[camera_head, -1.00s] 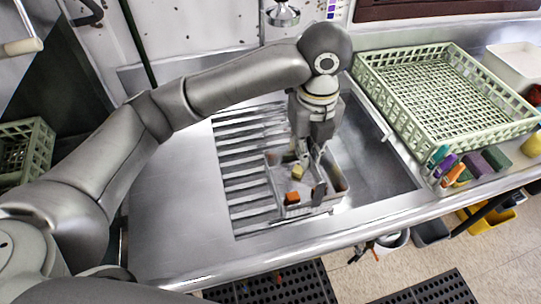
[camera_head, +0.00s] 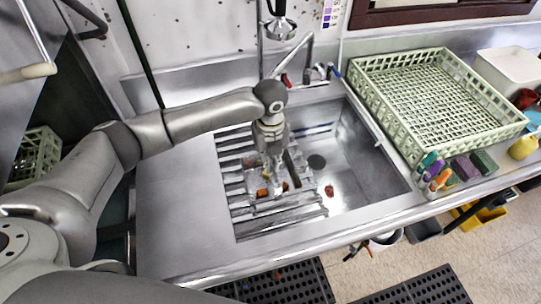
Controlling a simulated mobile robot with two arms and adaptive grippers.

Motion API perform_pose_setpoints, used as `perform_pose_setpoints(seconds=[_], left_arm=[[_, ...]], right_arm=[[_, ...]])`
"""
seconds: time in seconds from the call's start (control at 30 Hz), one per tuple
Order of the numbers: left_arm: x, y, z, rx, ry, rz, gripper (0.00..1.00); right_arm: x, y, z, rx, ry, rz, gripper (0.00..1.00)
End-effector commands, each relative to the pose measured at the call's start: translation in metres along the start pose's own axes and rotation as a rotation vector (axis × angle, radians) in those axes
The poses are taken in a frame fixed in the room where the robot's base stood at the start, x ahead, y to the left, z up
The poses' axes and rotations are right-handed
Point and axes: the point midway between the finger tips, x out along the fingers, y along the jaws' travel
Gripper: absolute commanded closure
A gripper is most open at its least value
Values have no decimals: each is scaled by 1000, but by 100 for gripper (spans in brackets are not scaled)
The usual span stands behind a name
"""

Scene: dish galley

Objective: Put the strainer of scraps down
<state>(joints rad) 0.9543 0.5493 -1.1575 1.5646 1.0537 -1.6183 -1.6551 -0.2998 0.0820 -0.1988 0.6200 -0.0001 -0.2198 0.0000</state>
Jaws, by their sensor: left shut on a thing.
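My left gripper (camera_head: 274,166) reaches down over the ribbed rack (camera_head: 245,218) on the left part of the sink. It is shut on the strainer (camera_head: 252,183), a small, pale, see-through basket. Small orange scraps (camera_head: 262,193) show in or at the strainer. The strainer is at the rack, but I cannot tell whether it touches the slats. The gripper and wrist hide part of it. My right gripper is not in view.
The sink basin (camera_head: 355,165) is open to the right, with a reddish piece (camera_head: 329,190) in it. A tap (camera_head: 308,72) stands behind. A green dish rack (camera_head: 430,100), sponges (camera_head: 465,167) and a white tub (camera_head: 512,72) stand on the right. Bare steel counter lies left.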

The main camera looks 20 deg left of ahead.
Motion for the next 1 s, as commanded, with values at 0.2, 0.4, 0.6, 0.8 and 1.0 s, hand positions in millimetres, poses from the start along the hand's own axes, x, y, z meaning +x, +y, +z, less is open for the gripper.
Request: perform_pose_setpoints(seconds=[0.2, 0.4, 0.6, 0.8, 1.0], left_arm=[[2, -1, 0, 1, -1, -2, 100], [5, 0, 0, 0, -1, 0, 90], [4, 0, 0, 0, -1, 0, 72], [4, 0, 0, 0, -1, -1, 72], [-7, -1, 0, 1, -2, -3, 72]], right_arm=[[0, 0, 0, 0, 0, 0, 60], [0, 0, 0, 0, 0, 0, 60], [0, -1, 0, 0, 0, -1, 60], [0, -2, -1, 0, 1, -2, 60], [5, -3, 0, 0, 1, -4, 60]])
